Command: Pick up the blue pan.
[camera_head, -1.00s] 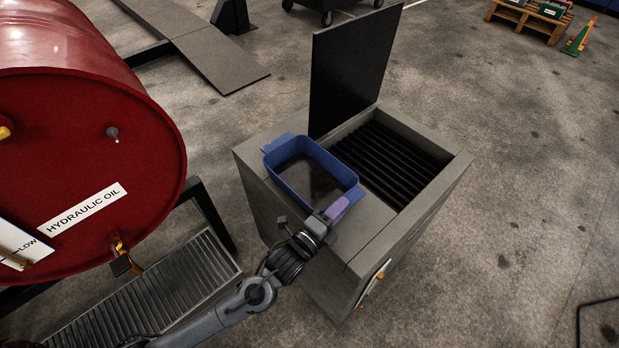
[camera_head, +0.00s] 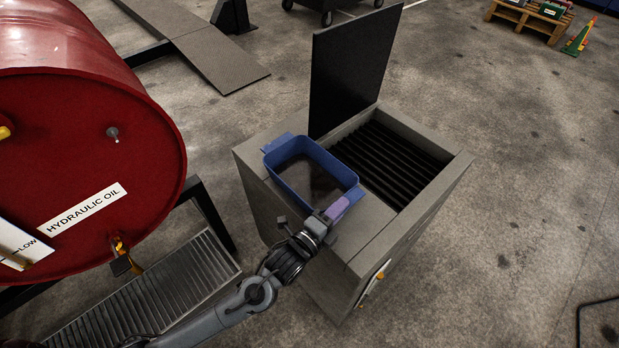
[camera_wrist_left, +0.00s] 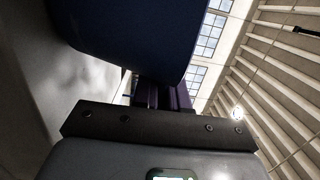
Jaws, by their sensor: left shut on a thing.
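The blue pan (camera_head: 345,178) is an open rectangular tray with dark contents, sitting on the flat left part of the grey cabinet's top (camera_head: 362,232). My left gripper (camera_head: 333,212) is at the pan's near right corner, with its purple fingers shut on the pan's tab there. In the left wrist view the pan's dark blue wall (camera_wrist_left: 130,35) fills the upper middle, and the fingers (camera_wrist_left: 163,96) reach up to its lower edge. The tab between the fingers is mostly hidden. My right gripper is not in view.
The cabinet has an open slatted bay (camera_head: 385,160) and a raised black lid (camera_head: 350,70) behind the pan. A red hydraulic oil drum (camera_head: 75,130) lies on a stand at the left, over a floor grate (camera_head: 160,295).

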